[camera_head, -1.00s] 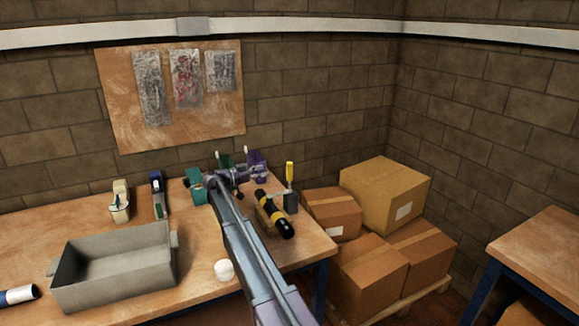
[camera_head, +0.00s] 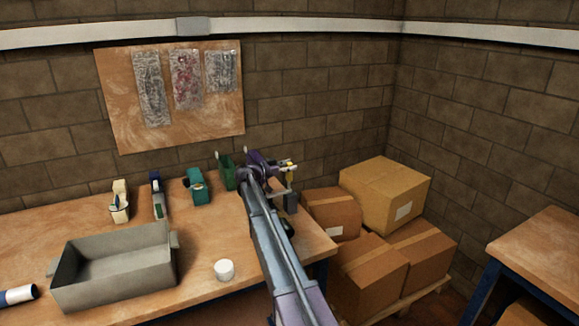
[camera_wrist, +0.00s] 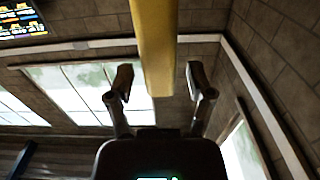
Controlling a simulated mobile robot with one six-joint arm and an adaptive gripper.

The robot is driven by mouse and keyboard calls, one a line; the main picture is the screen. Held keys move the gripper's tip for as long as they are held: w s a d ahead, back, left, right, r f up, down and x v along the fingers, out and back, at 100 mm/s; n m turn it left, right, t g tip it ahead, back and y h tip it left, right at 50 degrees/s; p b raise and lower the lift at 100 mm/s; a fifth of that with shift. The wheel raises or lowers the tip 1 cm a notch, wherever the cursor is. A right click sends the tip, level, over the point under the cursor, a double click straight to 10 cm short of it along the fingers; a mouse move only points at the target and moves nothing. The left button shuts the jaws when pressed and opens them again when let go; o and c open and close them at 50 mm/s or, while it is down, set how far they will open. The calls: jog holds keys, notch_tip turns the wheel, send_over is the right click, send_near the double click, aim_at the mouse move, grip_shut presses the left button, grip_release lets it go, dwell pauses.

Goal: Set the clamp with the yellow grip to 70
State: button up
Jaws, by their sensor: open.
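The clamp's yellow grip (camera_head: 291,176) stands near the right back of the bench, partly hidden by my gripper (camera_head: 277,166). A dark grey block (camera_head: 291,203) sits just below it. In the wrist view the yellow grip (camera_wrist: 155,45) runs as an upright bar between the two fingers of my gripper (camera_wrist: 160,80). The fingers are apart, with a gap on each side of the grip. Whether either finger touches it I cannot tell. No scale or number on the clamp is legible.
A teal device (camera_head: 198,188), a green one (camera_head: 227,172), a blue one (camera_head: 158,196) and a white one (camera_head: 119,203) stand along the bench back. A grey tray (camera_head: 115,270) and a white round piece (camera_head: 224,270) lie in front. Cardboard boxes (camera_head: 385,195) stand right of the bench.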

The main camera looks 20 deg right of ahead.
grip_shut()
jog(key=shift+d, duration=0.1)
dwell(0.3)
